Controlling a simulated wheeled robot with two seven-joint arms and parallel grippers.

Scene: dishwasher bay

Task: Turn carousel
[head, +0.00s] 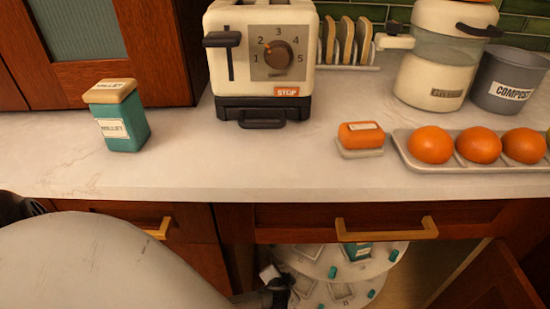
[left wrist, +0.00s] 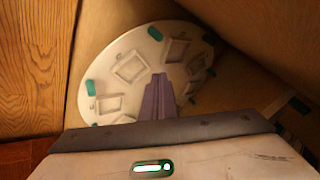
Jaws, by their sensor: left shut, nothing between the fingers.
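The carousel (head: 330,268) stands in the open lower cabinet under the counter. It has two round white tiers with square frames and teal tabs on the rims. A teal container (head: 358,251) sits on its upper tier. My left gripper (head: 270,274) reaches down at the carousel's left side, partly cut off by the picture's lower edge. In the left wrist view its shut, empty fingers (left wrist: 159,90) lie in front of a white tier (left wrist: 118,55) with square frames and teal tabs. I cannot tell whether they touch it. My right gripper is not in view.
The cabinet door (head: 490,285) stands open at the lower right. A drawer front (head: 385,222) and the counter edge lie above the carousel. On the counter are a teal millet container (head: 122,128), a toaster (head: 262,60), an orange-topped block (head: 361,135) and a tray of oranges (head: 478,167).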

